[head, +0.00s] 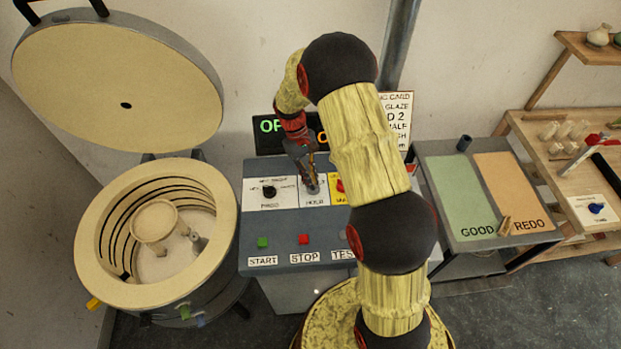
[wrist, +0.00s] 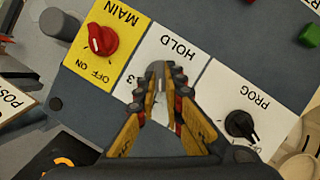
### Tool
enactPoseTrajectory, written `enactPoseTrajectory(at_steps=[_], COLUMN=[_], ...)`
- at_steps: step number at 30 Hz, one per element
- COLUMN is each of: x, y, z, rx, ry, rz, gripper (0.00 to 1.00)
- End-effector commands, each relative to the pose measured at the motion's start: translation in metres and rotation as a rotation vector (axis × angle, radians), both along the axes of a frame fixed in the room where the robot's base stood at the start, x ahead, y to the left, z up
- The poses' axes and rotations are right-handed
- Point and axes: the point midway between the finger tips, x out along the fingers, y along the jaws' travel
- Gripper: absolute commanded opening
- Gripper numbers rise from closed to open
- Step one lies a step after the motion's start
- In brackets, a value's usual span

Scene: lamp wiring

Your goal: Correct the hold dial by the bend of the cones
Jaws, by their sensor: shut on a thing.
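My gripper (head: 308,180) is over the control box, at the white HOLD panel. In the wrist view its fingers (wrist: 160,90) are shut on the grey hold dial (wrist: 158,72), which is mostly covered by the fingertips. Beside HOLD, a "3" mark shows; the other marks and the dial's exact setting are hidden. A small tan piece, perhaps a cone (head: 504,226), stands on the GOOD/REDO board (head: 460,246), on or near the REDO side; its bend is too small to tell. A firing card (head: 397,110) is partly hidden by my arm.
The black PROG dial (wrist: 240,124) and red MAIN switch (wrist: 103,40) flank the hold dial. START (head: 262,242) and STOP (head: 304,239) buttons sit in front. A kiln (head: 90,235) stands open at left, its lid (head: 110,75) raised. A wooden bench (head: 560,165) is at right.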

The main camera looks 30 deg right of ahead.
Motion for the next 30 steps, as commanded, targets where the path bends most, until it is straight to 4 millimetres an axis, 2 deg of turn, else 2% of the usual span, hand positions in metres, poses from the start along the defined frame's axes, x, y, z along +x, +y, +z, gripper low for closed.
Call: enactPoseTrajectory(at_steps=[1,13,30], x=[-0.0062,-0.0079,-0.0091], y=[-0.0010,-0.0023,-0.0018], z=[-0.0061,-0.0079,-0.0091], rx=[0.002,0.001,0.002], ry=[0.015,0.018,0.021], rz=[-0.036,-0.242,-0.281], gripper=[0.00,0.00,0.00])
